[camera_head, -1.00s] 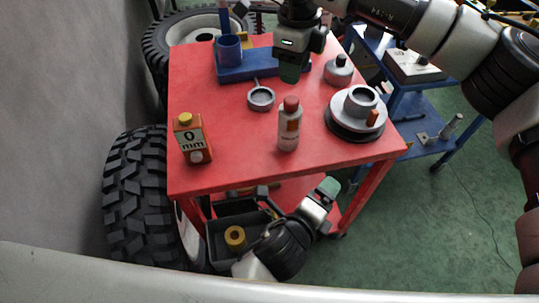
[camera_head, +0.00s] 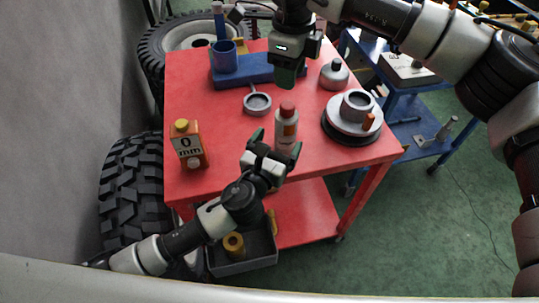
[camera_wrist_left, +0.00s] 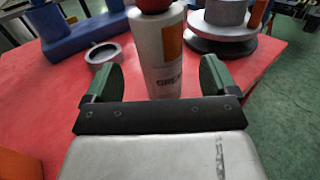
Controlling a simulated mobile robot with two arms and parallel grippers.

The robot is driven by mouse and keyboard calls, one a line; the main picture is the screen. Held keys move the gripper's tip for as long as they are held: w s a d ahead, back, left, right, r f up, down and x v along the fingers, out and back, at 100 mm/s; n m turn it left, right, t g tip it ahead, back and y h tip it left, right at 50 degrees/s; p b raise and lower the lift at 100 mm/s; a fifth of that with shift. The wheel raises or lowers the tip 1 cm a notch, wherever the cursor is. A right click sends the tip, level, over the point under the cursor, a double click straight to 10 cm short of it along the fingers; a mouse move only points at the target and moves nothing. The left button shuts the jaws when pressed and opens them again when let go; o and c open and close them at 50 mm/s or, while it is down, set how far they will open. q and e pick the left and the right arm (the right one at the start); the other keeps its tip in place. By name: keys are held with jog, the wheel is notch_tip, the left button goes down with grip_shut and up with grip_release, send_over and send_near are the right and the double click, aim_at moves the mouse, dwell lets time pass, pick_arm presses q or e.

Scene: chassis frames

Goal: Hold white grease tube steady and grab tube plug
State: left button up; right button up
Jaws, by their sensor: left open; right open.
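The white grease tube (camera_head: 286,135) stands upright on the red table, with an orange label and a red plug (camera_head: 287,109) on top. My left gripper (camera_head: 275,144) is open at the tube. In the left wrist view the tube (camera_wrist_left: 158,60) stands between and beyond the green fingers of my left gripper (camera_wrist_left: 157,82), with gaps on both sides. The plug (camera_wrist_left: 153,5) is cut off by the top edge there. My right gripper (camera_head: 287,76) is open and points down above the table, behind and above the tube in the head view.
A grey ring with a handle (camera_head: 257,104), a blue block with a cup (camera_head: 243,71), a grey weight (camera_head: 334,75) and a round flanged part (camera_head: 351,118) surround the tube. A grey bin (camera_head: 252,258) sits below.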

aim_at(281, 137)
pick_arm(q)
jog(key=shift+x, duration=2.5)
